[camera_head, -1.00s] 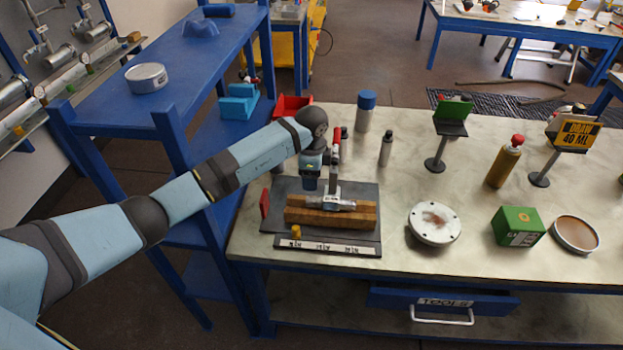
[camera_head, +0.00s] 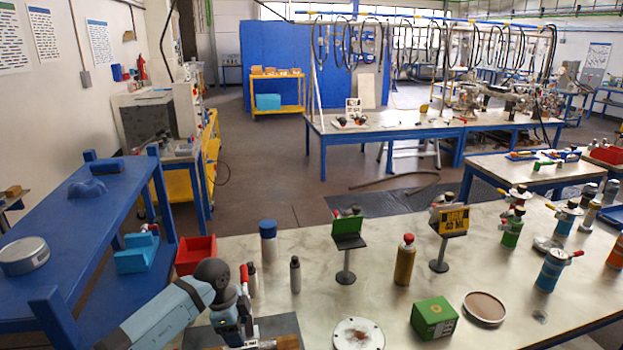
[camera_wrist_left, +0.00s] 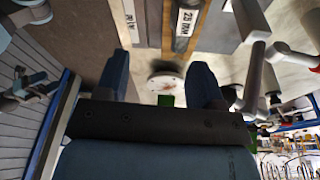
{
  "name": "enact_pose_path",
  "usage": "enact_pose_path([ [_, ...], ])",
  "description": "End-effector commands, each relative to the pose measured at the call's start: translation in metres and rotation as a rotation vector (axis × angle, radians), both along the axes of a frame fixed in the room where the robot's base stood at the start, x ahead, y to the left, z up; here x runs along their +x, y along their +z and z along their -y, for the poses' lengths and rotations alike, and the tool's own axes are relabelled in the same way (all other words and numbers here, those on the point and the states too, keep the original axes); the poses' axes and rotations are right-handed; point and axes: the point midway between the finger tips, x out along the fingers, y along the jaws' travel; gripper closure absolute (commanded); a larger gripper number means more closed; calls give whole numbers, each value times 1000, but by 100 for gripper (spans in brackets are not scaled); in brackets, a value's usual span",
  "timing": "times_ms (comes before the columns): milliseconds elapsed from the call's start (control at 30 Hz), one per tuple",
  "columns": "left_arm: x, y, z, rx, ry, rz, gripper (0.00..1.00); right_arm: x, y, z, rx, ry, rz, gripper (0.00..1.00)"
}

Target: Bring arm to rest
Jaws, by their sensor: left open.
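My left arm (camera_head: 170,318) reaches in from the lower left in the head view. Its gripper (camera_head: 232,328) is low over the bench's near left part, beside a clamp with a red handle (camera_head: 244,274). In the left wrist view the two dark blue fingers (camera_wrist_left: 164,80) stand apart with nothing gripped between them. A white round flange (camera_wrist_left: 166,82) shows in the gap, farther off on the bench. The same flange (camera_head: 358,334) is cut by the lower edge of the head view. My right gripper is not in view.
A dark mat (camera_head: 285,326) with a wooden block (camera_head: 288,342) lies beside the gripper. A red bin (camera_head: 195,254), grey bottle (camera_head: 295,275) and blue-capped bottle (camera_head: 268,242) stand nearby. A green box (camera_head: 433,318) is to the right. A blue shelf (camera_head: 85,240) borders the left.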

Motion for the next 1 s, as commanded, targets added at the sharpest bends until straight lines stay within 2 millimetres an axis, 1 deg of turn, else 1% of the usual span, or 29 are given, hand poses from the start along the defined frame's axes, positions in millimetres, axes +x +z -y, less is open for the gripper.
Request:
enact_pose_path([
  [33,-18,-12,24,-119,-70,1,38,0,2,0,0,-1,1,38],
  [67,-29,-17,42,-212,-117,11,38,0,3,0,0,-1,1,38],
  [100,-47,-20,67,-359,-181,39,38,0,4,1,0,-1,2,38],
  [167,-73,-19,102,-595,-246,109,38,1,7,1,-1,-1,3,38],
  [200,-88,-13,121,-740,-263,168,38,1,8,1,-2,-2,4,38],
  [267,-106,-1,141,-938,-250,276,38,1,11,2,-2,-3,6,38],
  [300,-116,8,149,-1053,-215,356,38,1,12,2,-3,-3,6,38],
  [367,-127,21,154,-1194,-125,480,38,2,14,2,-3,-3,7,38],
  [400,-133,29,152,-1262,-45,566,38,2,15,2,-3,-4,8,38],
  [467,-140,35,142,-1325,105,685,38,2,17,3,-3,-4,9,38],
  [500,-144,35,132,-1339,216,756,38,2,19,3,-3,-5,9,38],
  [567,-152,31,113,-1317,394,841,38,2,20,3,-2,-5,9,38],
  [600,-159,23,98,-1279,515,878,38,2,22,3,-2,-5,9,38],
  [667,-173,7,76,-1188,688,906,38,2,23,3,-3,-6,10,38],
  [700,-184,-6,61,-1114,792,902,38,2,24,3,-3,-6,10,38],
  [767,-207,-28,43,-992,921,866,38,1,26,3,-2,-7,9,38],
  [800,-223,-42,33,-915,987,827,38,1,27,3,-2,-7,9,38],
  [867,-247,-61,21,-812,1058,759,38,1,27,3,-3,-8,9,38],
  [900,-263,-71,17,-757,1089,711,38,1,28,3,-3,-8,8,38],
  [1000,-293,-89,10,-663,1126,614,38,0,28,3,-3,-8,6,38],
])
